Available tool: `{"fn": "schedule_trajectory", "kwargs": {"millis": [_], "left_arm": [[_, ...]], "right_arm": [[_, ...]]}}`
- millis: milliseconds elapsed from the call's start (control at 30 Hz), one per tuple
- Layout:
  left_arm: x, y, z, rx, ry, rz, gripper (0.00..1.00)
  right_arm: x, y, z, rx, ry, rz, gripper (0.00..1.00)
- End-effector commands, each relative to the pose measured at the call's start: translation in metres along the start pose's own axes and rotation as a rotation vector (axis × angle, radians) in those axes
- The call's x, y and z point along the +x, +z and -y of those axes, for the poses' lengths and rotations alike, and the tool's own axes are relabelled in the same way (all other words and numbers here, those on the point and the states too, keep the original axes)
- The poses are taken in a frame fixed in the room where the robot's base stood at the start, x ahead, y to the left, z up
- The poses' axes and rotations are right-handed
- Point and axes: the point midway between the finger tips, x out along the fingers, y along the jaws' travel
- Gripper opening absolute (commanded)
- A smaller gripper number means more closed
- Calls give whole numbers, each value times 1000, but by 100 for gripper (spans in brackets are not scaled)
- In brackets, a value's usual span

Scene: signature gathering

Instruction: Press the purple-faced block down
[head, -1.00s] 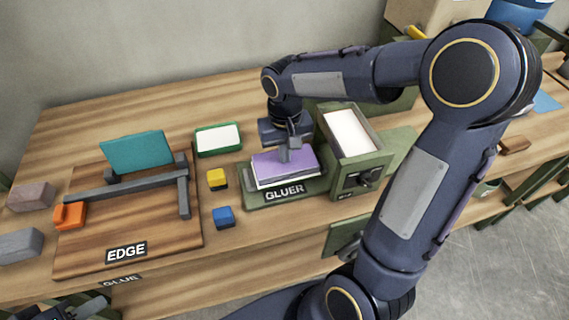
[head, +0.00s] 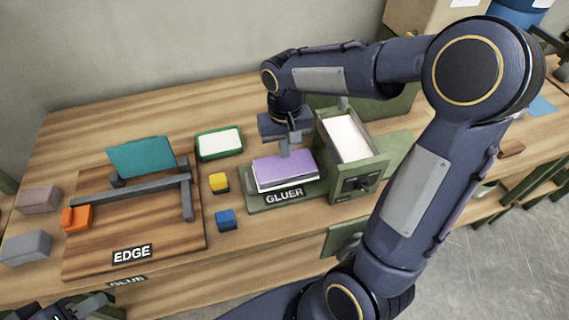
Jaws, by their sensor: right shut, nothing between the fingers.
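The purple-faced block (head: 283,170) has a purple top and white page-like sides. It lies flat on the green tray labelled GLUER (head: 258,203), in the middle of the head view. My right gripper (head: 284,153) points down over the back part of the purple face. It is shut with nothing in it, and its fingertips are at or just above the face; I cannot tell whether they touch. My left gripper (head: 78,306) shows only partly at the bottom left edge, well away from the block, and its fingers are unclear.
A green box with white contents (head: 349,137) stands right of the tray. Yellow (head: 219,183) and blue (head: 225,219) cubes sit to its left. A green-rimmed white pad (head: 219,143) lies behind.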

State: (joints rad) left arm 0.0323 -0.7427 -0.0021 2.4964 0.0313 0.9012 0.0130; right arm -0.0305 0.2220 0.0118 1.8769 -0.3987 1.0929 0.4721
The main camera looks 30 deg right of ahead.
Motion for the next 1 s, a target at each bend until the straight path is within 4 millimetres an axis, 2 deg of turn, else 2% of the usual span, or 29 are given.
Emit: {"fn": "schedule_trajectory", "kwargs": {"millis": [33,500,1000], "left_arm": [[-6,-3,-3,0,0,0,36],[-30,-15,-14,0,0,0,36],[-30,-15,-14,0,0,0,36]], "right_arm": [[-8,0,0,0,0,-1,0],[-45,0,0,0,0,-1,0],[-44,0,0,0,0,-1,0]]}}
